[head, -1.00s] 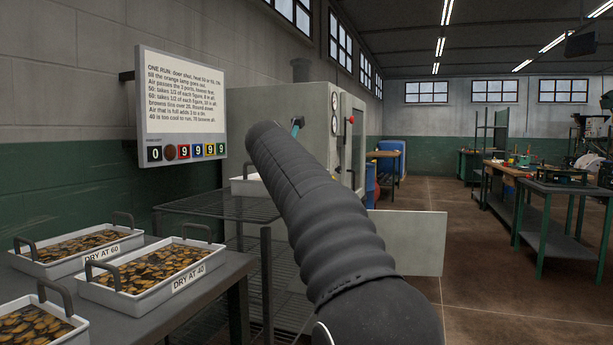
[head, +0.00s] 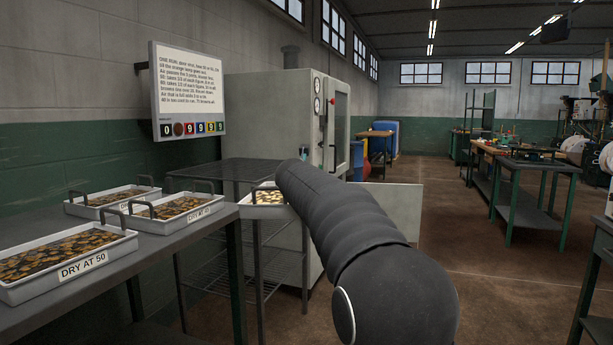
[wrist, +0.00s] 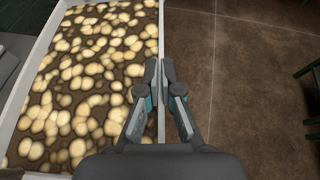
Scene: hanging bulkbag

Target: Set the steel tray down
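The steel tray (head: 268,198) shows in the head view just left of my arm, in front of the wire rack's right part, partly hidden by the arm. In the wrist view the tray (wrist: 90,75) fills the left side, full of pale rounded pieces on a brown layer. My gripper (wrist: 161,64) is at the tray's right rim, its two fingers closed together on it. The fingertips are hidden behind my arm in the head view. I cannot tell whether the tray's underside touches the rack.
A wire rack (head: 225,167) stands beside a grey table bearing trays labelled DRY AT 50 (head: 72,262) and DRY AT 40 (head: 182,209), with another behind. A pale cabinet (head: 268,115) with gauges stands behind the rack. Open brown floor (head: 480,290) lies to the right.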

